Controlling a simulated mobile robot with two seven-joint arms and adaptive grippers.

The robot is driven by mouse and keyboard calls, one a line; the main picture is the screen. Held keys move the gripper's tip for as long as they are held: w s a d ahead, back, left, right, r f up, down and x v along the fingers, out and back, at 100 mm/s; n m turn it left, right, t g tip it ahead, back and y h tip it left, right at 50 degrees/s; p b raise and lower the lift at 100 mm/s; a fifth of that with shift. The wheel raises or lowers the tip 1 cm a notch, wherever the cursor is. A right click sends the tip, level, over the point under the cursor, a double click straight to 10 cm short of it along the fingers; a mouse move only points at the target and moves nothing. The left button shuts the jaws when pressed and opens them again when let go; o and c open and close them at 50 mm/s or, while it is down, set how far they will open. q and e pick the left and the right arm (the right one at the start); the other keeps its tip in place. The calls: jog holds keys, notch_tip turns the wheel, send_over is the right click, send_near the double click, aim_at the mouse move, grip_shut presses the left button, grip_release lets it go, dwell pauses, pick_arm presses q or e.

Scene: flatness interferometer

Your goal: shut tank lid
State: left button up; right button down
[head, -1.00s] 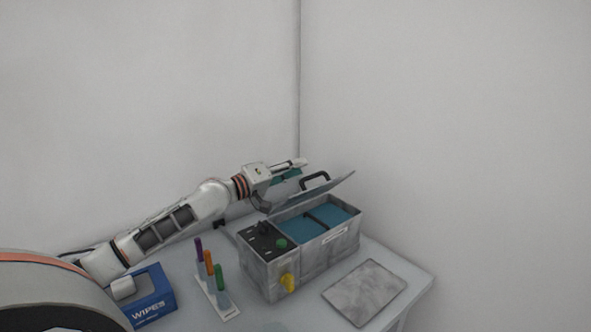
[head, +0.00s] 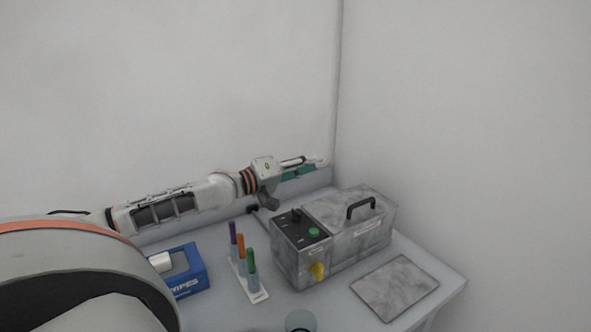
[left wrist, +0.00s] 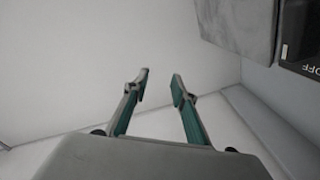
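The tank (head: 335,250) is a grey metal box on the table, with a control panel at its left end. Its lid (head: 335,208) lies flat over the top, with a black handle (head: 361,207) standing up from it; the inside of the tank is hidden. My left gripper (head: 308,168) is behind and above the tank, apart from the lid. In the left wrist view the left gripper (left wrist: 160,86) has its two fingers apart with nothing between them. A corner of the tank (left wrist: 240,25) shows at upper right there. My right gripper is not in view.
A blue wipes box (head: 185,272) and a rack (head: 258,296) of coloured-capped tubes stand left of the tank. A grey flat plate (head: 395,287) lies at the right front. A cup (head: 300,321) is at the bottom edge. Walls close off the back and right.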

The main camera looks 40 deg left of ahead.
pick_arm(q)
jog(key=v, duration=0.4)
jog(key=shift+s+f, duration=0.1)
jog(key=shift+s, duration=0.1)
dwell(0.3)
jog(key=shift+s, duration=0.1)
dwell(0.8)
